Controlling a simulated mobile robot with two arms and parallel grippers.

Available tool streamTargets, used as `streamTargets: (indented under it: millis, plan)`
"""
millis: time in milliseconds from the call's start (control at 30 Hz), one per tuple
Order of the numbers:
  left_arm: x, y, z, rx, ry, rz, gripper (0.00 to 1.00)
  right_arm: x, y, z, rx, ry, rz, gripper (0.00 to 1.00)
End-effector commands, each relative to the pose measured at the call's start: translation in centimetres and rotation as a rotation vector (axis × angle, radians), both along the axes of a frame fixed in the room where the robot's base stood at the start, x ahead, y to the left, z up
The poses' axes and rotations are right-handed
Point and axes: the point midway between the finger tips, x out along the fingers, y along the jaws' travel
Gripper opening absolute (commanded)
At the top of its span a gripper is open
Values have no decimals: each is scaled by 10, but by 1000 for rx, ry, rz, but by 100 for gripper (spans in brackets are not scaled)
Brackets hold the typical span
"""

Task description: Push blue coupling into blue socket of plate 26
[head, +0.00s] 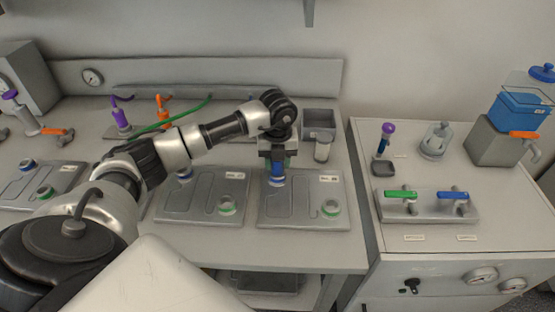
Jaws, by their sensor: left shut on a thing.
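My left gripper (277,160) reaches in from the left and points down over the upper left part of a grey plate (303,215). It is shut on the blue coupling (277,171), which stands about upright. The coupling is right at the plate's blue socket (277,183), which is mostly covered by it. I cannot tell how deep the coupling sits. The plate's label is too small to read surely. My right gripper is out of view.
A similar plate (200,206) lies just left, and another (30,190) at far left. A grey bin (319,120) and a pale cylinder (322,151) stand behind. A green hose (185,116) runs behind my arm. A side bench (430,270) with valves stands right.

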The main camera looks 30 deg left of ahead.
Motion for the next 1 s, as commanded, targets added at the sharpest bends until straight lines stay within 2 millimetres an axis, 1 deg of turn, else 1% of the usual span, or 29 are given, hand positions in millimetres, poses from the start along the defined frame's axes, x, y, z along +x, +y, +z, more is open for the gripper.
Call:
streamTargets:
  millis: [167,367,400,533,567,733,767,800,900,1000]
  plan:
    - [-1,0,-6,0,3,0,6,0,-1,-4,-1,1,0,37]
    - [0,0,-5,0,3,0,6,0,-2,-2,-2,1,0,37]
    - [0,0,-4,0,3,0,45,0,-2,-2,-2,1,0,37]
    - [0,0,-4,0,2,0,65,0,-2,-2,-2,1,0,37]
    - [0,0,-4,0,1,0,69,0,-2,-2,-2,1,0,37]
    - [0,0,-4,0,1,0,69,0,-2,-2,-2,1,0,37]
    - [0,0,-4,0,2,0,70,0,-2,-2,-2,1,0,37]
    - [0,0,-4,0,2,0,76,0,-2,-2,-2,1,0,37]
    - [0,0,-4,0,1,0,90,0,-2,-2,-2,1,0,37]
    - [0,0,-4,0,1,0,90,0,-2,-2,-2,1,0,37]
